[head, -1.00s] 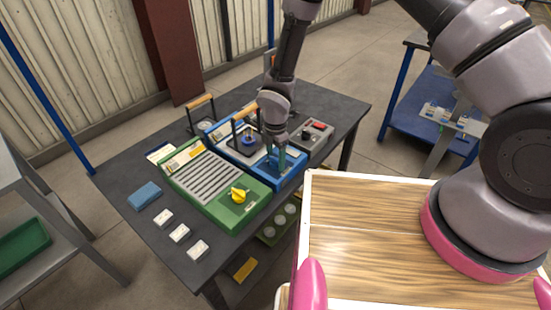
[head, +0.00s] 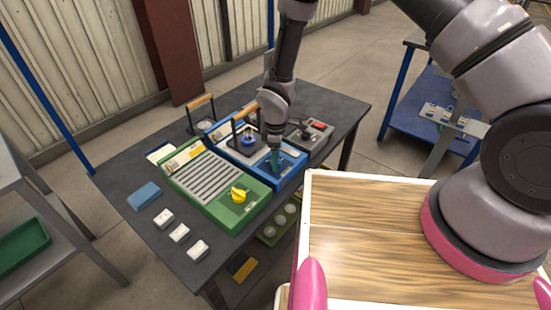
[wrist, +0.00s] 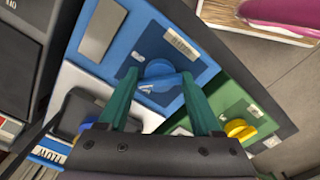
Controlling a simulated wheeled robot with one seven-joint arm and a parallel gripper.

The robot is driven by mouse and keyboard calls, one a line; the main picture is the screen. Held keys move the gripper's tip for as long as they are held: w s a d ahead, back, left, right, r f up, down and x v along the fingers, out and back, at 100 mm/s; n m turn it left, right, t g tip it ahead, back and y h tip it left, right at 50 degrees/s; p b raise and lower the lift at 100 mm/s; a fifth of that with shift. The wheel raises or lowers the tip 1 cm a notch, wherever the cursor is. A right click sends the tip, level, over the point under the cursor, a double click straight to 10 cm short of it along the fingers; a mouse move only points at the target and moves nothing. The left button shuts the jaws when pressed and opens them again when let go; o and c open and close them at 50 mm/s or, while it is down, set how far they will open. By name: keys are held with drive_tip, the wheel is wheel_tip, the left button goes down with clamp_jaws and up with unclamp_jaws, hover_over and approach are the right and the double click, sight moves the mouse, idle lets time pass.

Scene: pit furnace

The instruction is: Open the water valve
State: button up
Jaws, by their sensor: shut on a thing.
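The blue unit (head: 293,180) lies on the dark table, with a blue knob on its front part. In the wrist view the blue knob (wrist: 159,69) shows between the two green fingers of my gripper (wrist: 163,88), on the blue panel (wrist: 125,45). My gripper (head: 275,169) points down onto the blue unit in the head view and is shut on the blue knob. The fingers and the wrist hide the knob in the head view.
A green unit (head: 224,212) with a yellow knob (head: 239,195) is left of the blue one. A grey box (head: 310,138) with a red button is to the right. Handled objects (head: 201,108) stand behind. A blue block (head: 144,195) and several white pieces lie at the left.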

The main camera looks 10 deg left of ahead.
drive_tip(key=m, duration=0.4)
drive_tip(key=shift+m, duration=0.3)
drive_tip(key=m, duration=0.4)
drive_tip(key=shift+m, duration=0.4)
drive_tip(key=o, duration=1.1)
wheel_tip(320, 180, up, 11)
drive_tip(key=shift+f, duration=0.1)
